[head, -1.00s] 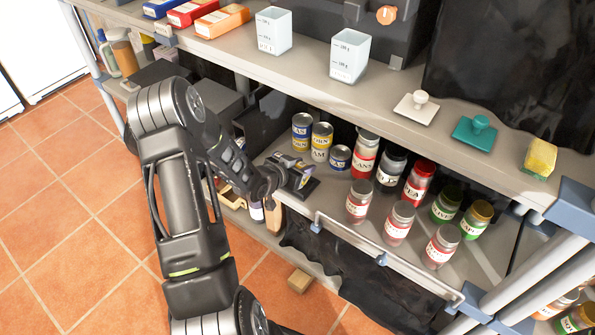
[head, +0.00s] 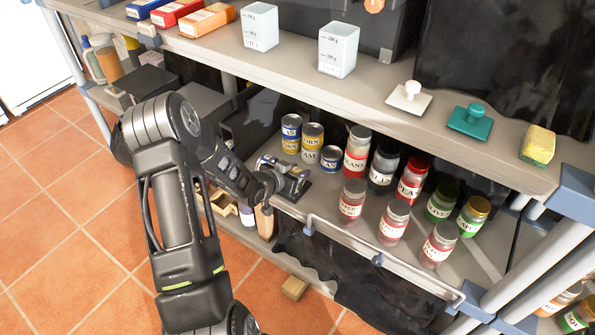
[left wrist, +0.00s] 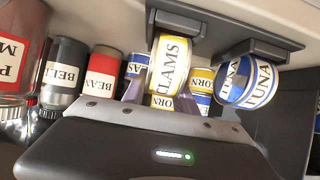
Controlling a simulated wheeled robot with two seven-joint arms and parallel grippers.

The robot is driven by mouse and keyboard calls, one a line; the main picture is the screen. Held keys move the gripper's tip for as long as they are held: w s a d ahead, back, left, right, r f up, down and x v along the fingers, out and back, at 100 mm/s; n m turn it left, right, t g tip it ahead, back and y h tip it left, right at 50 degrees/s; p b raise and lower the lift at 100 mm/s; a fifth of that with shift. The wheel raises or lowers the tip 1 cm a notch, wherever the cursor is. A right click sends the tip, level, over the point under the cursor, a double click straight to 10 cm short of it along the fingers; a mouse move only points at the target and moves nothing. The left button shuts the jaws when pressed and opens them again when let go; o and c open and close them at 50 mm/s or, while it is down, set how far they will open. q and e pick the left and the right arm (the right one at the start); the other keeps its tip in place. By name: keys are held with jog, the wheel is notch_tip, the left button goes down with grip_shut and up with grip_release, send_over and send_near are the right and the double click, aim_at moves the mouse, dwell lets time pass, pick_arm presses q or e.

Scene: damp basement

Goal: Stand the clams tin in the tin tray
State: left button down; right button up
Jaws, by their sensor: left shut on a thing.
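My left gripper (head: 285,172) is at the front left of the lower shelf. In the left wrist view its two fingers (left wrist: 160,94) are shut on the clams tin (left wrist: 170,62), which has a yellow and white label. In the head view the gripper mostly hides this tin. The dark tin tray (head: 300,193) shows just under the gripper. The left wrist view, which looks upside down, shows the tray's dark part (left wrist: 178,18) right by the end of the clams tin. I cannot tell whether they touch. My right gripper is not in view.
The shelf has a front rail (head: 345,248). An upper shelf (head: 300,75) overhangs.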

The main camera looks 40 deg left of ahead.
pick_arm(q)
jog(key=c, duration=0.9)
grip_release()
jog(key=shift+s+r, duration=0.1)
jog(key=p+v, duration=0.1)
jog(key=v, duration=0.6)
jog(key=shift+s+r, duration=0.15)
jog(key=shift+s, duration=0.05)
